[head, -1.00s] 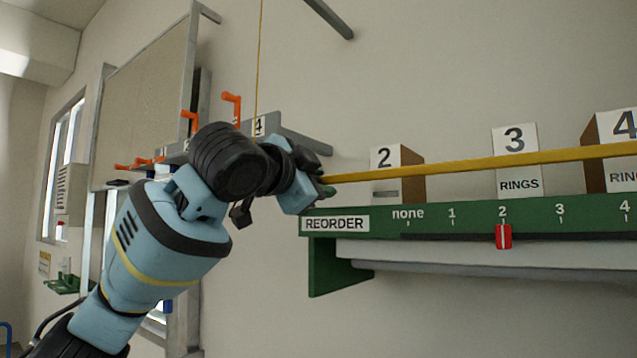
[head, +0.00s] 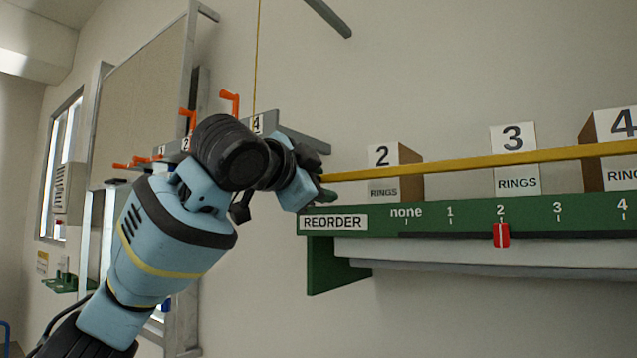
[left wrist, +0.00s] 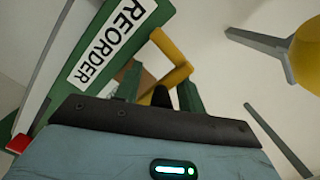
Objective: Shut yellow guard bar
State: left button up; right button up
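The yellow guard bar (head: 480,160) runs across the front of the ring boxes, above the green shelf edge (head: 460,215), sloping slightly down to the left. My left gripper (head: 318,180) is at the bar's left end, near the REORDER label. In the left wrist view the yellow bar (left wrist: 172,48) shows just beyond the gripper, between two green parts that look like fingertips. My right gripper is not in view.
Boxes numbered 2 (head: 383,175), 3 (head: 514,160) and 4 (head: 622,150) stand behind the bar. A red slider (head: 501,235) sits at mark 2. Orange crank handles (head: 230,102) and a grey bracket stick out behind my left arm. Wall below the shelf is clear.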

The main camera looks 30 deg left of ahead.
pick_arm(q)
jog(key=s, duration=0.7)
jog(key=shift+s+r, duration=0.25)
jog(key=shift+s, duration=0.1)
